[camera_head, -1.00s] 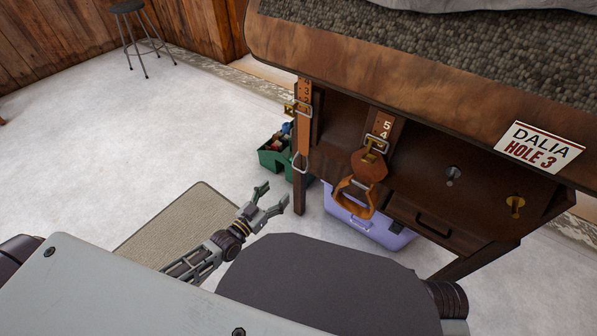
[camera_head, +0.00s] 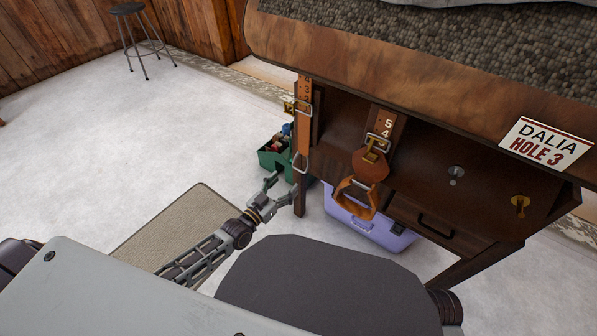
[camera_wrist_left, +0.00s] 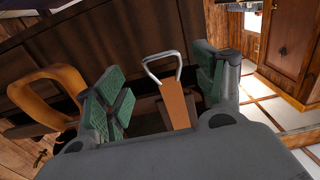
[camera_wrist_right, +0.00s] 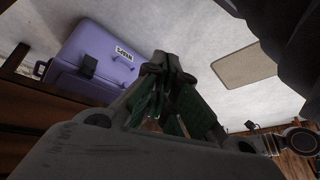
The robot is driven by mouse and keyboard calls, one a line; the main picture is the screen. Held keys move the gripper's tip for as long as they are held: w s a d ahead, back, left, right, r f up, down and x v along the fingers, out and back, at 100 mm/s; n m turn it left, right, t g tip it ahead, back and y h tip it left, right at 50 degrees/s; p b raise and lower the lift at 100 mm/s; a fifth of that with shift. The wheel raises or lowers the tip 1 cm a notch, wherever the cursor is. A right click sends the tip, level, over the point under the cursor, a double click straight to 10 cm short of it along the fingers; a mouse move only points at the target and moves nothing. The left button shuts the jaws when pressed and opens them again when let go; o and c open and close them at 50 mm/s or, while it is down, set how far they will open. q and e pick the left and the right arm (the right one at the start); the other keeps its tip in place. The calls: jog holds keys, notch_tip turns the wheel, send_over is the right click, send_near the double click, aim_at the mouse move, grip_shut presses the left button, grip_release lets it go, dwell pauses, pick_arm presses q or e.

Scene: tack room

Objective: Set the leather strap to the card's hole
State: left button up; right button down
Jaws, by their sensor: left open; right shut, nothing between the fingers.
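A white card (camera_head: 545,144) on the bench's front reads "DALIA HOLE 3". A narrow tan leather strap (camera_head: 304,125) with numbers hangs at the left post, with a brass buckle high on it and a metal loop (camera_head: 300,164) at its lower end. A wider strap (camera_head: 386,126) showing 5 and 4 passes a buckle above a brown stirrup (camera_head: 356,196). My left gripper (camera_head: 284,186) is open just below the loop. In the left wrist view, strap end and loop (camera_wrist_left: 164,68) appear between the fingers, apart from them. My right gripper (camera_wrist_right: 172,62) is shut and empty.
A lilac box (camera_head: 370,226) stands under the bench and a green tote (camera_head: 272,160) behind the left post.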

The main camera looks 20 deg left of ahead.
aim_at(299, 170)
pick_arm(q)
jog(key=shift+b+x, duration=1.4)
jog(key=shift+x, duration=3)
pick_arm(e)
notch_tip(299, 170, down, 7)
jog(key=a, duration=0.1)
jog(key=shift+s+a+m+t+y, duration=0.15)
jog(key=shift+a+m+t+y, duration=0.15)
jog(key=shift+t+y, duration=0.1)
jog(key=shift+r, duration=0.1)
